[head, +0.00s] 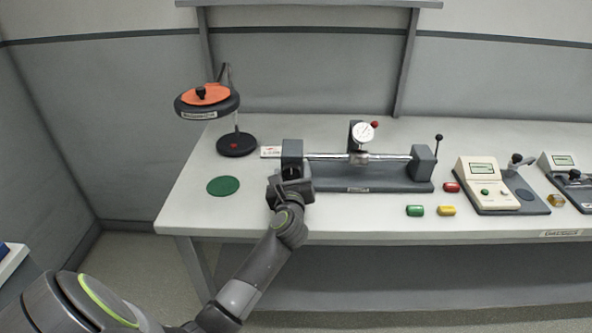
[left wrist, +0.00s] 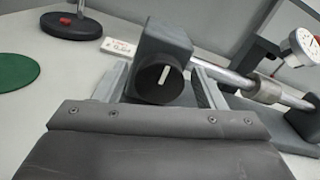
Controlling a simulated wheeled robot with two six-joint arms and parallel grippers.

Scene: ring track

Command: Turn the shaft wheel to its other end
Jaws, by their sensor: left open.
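The shaft wheel (left wrist: 160,79) is a dark round knob with a white mark on the end block (left wrist: 168,40) of a grey fixture. In the left wrist view its mark leans slightly right of upright. My left gripper (head: 291,172) is at the fixture's left end in the head view and hides most of the wheel there. In the left wrist view its two light-grey fingers are apart, one on each side of the wheel; I cannot tell whether they touch it. The steel shaft (head: 330,157) runs right, under a dial gauge (head: 363,133). My right gripper is out of view.
A green disc (head: 223,186) and a lamp-like stand (head: 237,145) with an orange top are to the left. Green (head: 415,211), yellow (head: 446,211) and red (head: 451,187) pieces lie right of the fixture's front. A beige meter box (head: 484,180) stands further right.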

